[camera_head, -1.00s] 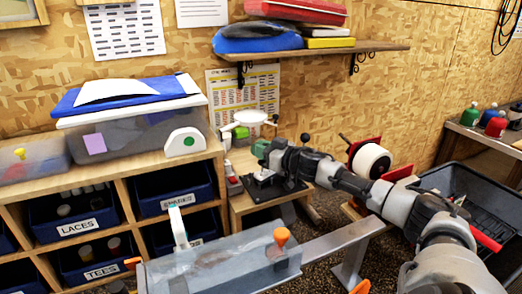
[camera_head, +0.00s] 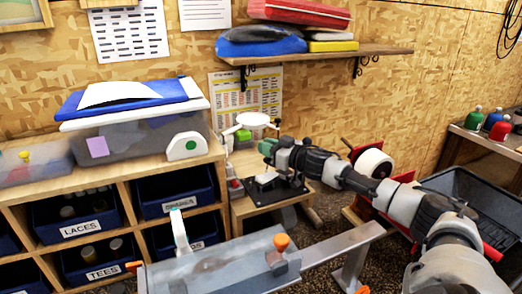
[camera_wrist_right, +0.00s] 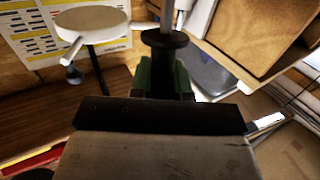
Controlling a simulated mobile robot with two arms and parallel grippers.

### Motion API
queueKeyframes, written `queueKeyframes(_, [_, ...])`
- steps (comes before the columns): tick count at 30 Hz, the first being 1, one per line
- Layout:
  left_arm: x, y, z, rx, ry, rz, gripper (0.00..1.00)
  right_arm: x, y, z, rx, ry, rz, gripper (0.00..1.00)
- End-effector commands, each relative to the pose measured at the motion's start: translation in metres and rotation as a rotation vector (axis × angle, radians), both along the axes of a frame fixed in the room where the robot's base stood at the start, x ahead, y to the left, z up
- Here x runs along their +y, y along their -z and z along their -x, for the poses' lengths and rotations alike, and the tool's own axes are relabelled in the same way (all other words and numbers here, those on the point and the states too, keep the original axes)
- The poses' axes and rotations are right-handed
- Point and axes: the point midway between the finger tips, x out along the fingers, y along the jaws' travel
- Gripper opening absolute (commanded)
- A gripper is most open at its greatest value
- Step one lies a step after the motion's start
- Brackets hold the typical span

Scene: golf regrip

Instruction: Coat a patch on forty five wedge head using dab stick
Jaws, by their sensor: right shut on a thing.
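My right gripper (camera_head: 266,147) reaches over the small wooden stand and points left. In the right wrist view its green fingers (camera_wrist_right: 165,76) are shut on a slim grey rod with a black round collar (camera_wrist_right: 165,38), which looks like the dab stick. Its far end runs out of the top of that view. A small silver metal piece (camera_head: 267,179) on a black plate (camera_head: 276,192) lies below the gripper; I cannot tell whether it is the forty five wedge head. My left gripper is not in view.
A round white-topped stand (camera_head: 252,120) is just behind the gripper, and shows in the wrist view (camera_wrist_right: 92,22). A cubby shelf (camera_head: 120,186) with blue bins is at left. A grey bench fixture (camera_head: 215,265) with orange knobs is in front. A wall shelf (camera_head: 370,51) hangs above.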

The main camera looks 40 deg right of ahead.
Motion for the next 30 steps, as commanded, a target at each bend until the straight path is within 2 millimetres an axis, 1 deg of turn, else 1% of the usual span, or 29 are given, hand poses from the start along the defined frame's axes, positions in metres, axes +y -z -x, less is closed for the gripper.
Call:
queueKeyframes(1, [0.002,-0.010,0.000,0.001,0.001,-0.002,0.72,0.000,-0.018,0.001,-0.002,-0.003,0.001,0.00])
queueKeyframes(2, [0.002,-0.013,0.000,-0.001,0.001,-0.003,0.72,0.001,-0.017,0.000,0.001,-0.005,-0.004,0.00])
queueKeyframes(12, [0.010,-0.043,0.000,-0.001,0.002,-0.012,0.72,0.002,-0.044,0.001,0.000,-0.009,-0.011,0.00])
queueKeyframes(18, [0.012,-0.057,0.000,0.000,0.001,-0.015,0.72,-0.001,-0.060,0.002,-0.001,-0.009,-0.010,0.00])
queueKeyframes(22, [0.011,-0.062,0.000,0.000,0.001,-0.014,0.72,-0.003,-0.066,0.003,0.000,-0.008,-0.011,0.00])
queueKeyframes(30, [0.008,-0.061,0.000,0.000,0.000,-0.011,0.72,-0.003,-0.066,0.003,-0.001,-0.009,-0.013,0.00])
